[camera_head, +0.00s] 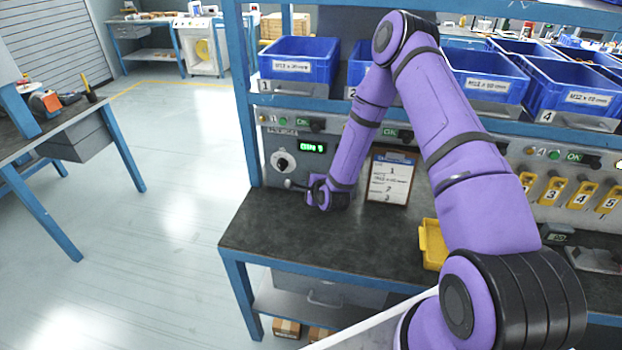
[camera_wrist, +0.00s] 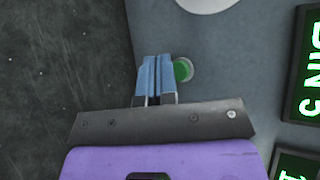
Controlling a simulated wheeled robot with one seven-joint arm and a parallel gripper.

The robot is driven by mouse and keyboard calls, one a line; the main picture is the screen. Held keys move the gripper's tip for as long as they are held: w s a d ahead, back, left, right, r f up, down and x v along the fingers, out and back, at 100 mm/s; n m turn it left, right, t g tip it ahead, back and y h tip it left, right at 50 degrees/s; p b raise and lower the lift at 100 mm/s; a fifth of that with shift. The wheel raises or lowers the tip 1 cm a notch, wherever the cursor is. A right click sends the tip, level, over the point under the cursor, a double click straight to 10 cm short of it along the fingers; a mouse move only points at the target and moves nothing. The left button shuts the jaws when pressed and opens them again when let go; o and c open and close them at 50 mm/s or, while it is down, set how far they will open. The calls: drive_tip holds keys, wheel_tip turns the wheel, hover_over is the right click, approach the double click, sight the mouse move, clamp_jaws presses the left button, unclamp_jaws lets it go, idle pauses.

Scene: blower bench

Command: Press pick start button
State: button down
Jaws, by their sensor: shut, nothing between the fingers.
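A round green button (camera_wrist: 184,70) with a pale rim is on the grey control panel (camera_wrist: 225,60) in the wrist view. My gripper (camera_wrist: 155,60) has its two blue fingers together with nothing between them. The fingertips are just left of the button in the picture and overlap its left edge. I cannot tell whether they touch the button or the panel. In the head view, my gripper (camera_head: 289,184) is low in front of the control panel (camera_head: 270,150), below its dial (camera_head: 283,162). The green button cannot be made out there.
A lit green display (camera_head: 313,147) is right of the dial. A clipboard (camera_head: 390,178) stands on the dark bench (camera_head: 300,235) right of my wrist. A yellow bin (camera_head: 433,244) lies farther right. Blue bins (camera_head: 297,60) line the shelf above. The bench front left is clear.

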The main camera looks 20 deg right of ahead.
drive_tip(key=shift+s+a, duration=0.75)
drive_tip(key=shift+s, duration=0.3)
drive_tip(key=shift+s+a, duration=0.7)
drive_tip(key=shift+s, duration=0.3)
wheel_tip(320, 180, up, 16)
drive_tip(key=n+g, duration=0.2)
drive_tip(key=n, duration=0.6)
drive_tip(key=s+d+r+n+g, duration=0.1)
drive_tip(key=s+r+n, duration=0.2)
drive_tip(key=r, duration=0.5)
drive_tip(key=s+d+r+n+g, duration=0.1)
drive_tip(key=s+r+n, duration=0.15)
drive_tip(key=r, duration=0.45)
drive_tip(key=s+r+n+g, duration=0.1)
drive_tip(key=s+r, duration=0.4)
drive_tip(key=s, duration=0.5)
drive_tip(key=s+r+n+g, duration=0.1)
drive_tip(key=s+r+n, duration=0.3)
drive_tip(key=s, duration=0.6)
drive_tip(key=s+d+r+n+g+h, duration=0.1)
drive_tip(key=s+r+n, duration=0.1)
drive_tip(key=s+r, duration=0.4)
drive_tip(key=s, duration=0.5)
drive_tip(key=shift+r+g, duration=0.25)
drive_tip(key=shift+g, duration=0.15)
